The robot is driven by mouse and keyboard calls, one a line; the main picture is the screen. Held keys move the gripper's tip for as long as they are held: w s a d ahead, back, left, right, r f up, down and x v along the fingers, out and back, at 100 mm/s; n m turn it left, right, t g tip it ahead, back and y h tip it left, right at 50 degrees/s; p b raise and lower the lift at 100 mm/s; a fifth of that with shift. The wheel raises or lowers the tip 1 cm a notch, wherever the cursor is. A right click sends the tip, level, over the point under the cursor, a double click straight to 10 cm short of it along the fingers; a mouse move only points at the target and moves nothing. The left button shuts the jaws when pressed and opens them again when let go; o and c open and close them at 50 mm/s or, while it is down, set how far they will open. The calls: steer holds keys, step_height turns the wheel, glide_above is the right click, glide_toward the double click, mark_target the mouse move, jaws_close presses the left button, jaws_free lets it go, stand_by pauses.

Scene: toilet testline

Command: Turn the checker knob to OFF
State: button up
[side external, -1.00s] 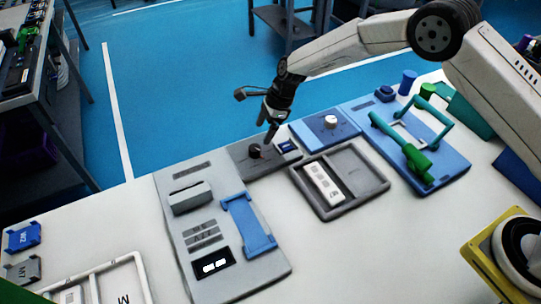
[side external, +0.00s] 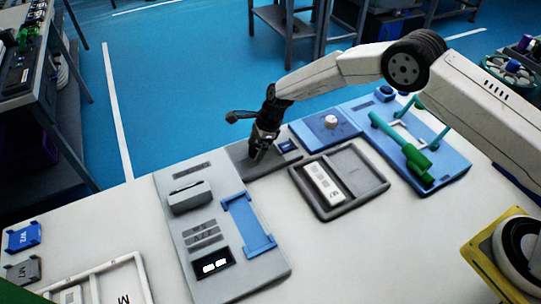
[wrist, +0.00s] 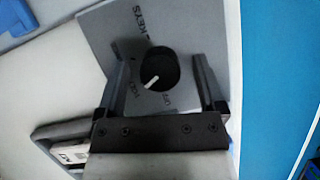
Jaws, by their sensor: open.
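A round black knob (wrist: 158,70) with a white pointer line sits on a grey panel (wrist: 105,30) marked "KEYS". In the wrist view the pointer is toward the lower left. Small labels surround the knob, too blurred to read surely. My gripper (wrist: 159,62) is open, with one finger on each side of the knob and a visible gap to it. In the side view my gripper (side external: 259,153) is low over the grey panel (side external: 242,165) and hides the knob.
A blue panel with a white knob (side external: 331,121) lies right of the grey panel. A dark grey tray (side external: 344,207) holding a white piece stands in front. A large grey board (side external: 205,255) with a blue cradle (side external: 238,215) is at left.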

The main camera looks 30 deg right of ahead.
jaws_close()
steer(key=shift+n, duration=0.4)
steer(key=n+g, duration=0.2)
steer(key=n, duration=0.3)
steer(key=shift+w, duration=0.15)
steer(key=shift+n+g+h, duration=0.5)
steer(key=shift+n+g, duration=0.1)
steer(key=shift+n, duration=0.9)
steer(key=shift+a+n+g, duration=0.1)
steer(key=shift+n+g, duration=0.4)
steer(key=shift+n, duration=0.7)
jaws_free()
steer(key=shift+h, duration=0.3)
